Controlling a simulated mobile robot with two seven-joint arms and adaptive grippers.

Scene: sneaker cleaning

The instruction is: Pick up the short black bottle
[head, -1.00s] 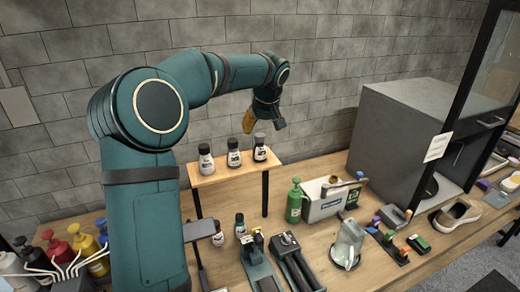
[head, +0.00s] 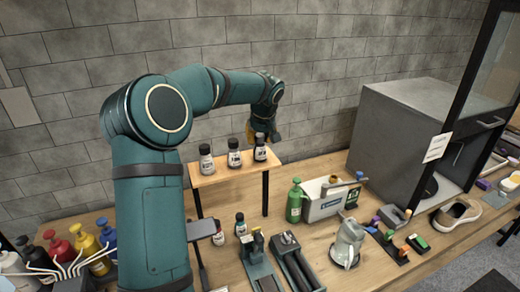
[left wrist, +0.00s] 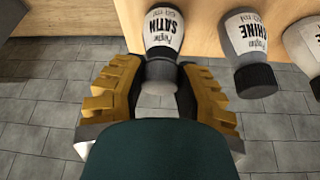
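Three short bottles with dark caps and white labels stand in a row on a small raised wooden shelf (head: 205,180): a left one (head: 206,160), a middle one (head: 234,153) and a right one (head: 260,148). My left gripper (head: 262,130) is at the right bottle's cap, with yellow fingers. In the left wrist view, the bottle labelled SATIN (left wrist: 163,28) has its cap between the spread fingers of the left gripper (left wrist: 160,80). The gap to the cap is small; contact is unclear. A SHINE bottle (left wrist: 248,45) is beside it. My right gripper is not in view.
A brick wall (head: 330,60) is behind the shelf. Two small bottles (head: 240,224) stand below it. A green bottle (head: 294,204), a white box (head: 325,206) and a clear jug (head: 347,242) are to the right, before a grey cabinet (head: 395,140).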

